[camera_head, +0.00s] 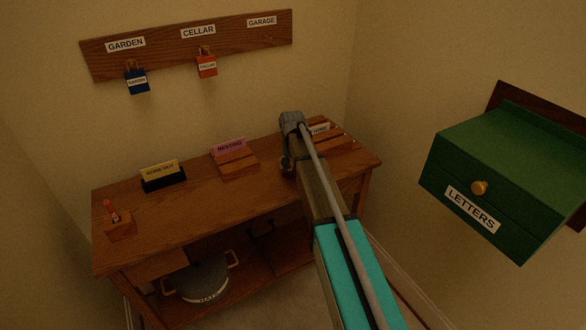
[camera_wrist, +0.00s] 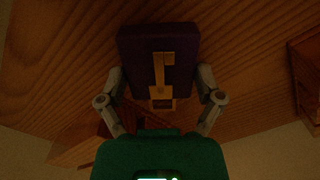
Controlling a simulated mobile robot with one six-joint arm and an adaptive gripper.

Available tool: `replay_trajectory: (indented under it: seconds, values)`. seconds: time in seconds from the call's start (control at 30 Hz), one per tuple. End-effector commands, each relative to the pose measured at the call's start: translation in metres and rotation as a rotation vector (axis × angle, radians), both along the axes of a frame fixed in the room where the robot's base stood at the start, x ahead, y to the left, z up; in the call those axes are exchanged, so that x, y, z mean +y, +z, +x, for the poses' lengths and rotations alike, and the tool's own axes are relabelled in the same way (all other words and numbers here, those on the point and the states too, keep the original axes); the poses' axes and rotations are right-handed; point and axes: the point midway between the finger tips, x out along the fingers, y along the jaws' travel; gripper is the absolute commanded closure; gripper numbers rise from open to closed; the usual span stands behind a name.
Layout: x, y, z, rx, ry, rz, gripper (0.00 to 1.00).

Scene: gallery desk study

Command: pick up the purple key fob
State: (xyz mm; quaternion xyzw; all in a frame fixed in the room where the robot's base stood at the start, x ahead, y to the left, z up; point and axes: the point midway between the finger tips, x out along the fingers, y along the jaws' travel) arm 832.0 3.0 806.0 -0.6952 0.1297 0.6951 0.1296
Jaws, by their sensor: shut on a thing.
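The purple key fob (camera_wrist: 185,48) is a dark purple block with gold-coloured metal on its face, in the upper middle of the wrist view. My gripper (camera_wrist: 160,82) is shut on it, with one grey finger at each side. In the head view my gripper (camera_head: 287,163) is over the right part of the desk, and the fob is hidden or too dark to make out there. How far the fob is from the desk top I cannot tell.
The wooden desk (camera_head: 190,215) bears several small holders, including a NESTING card (camera_head: 230,146) and a yellow card (camera_head: 160,170). A wall board (camera_head: 180,50) carries a blue fob (camera_head: 137,80) and a red fob (camera_head: 207,66). A green LETTERS box (camera_head: 500,160) is at right.

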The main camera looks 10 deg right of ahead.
Motion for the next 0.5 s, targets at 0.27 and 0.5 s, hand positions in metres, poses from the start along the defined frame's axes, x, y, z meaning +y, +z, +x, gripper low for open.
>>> replay_trajectory:
  seconds: [0.27, 0.5]
  values:
    - [0.0, 0.005, 0.0, 0.0, 0.0, 0.0, 0.64]
    - [0.0, 0.02, 0.0, 0.0, 0.0, 0.0, 0.64]
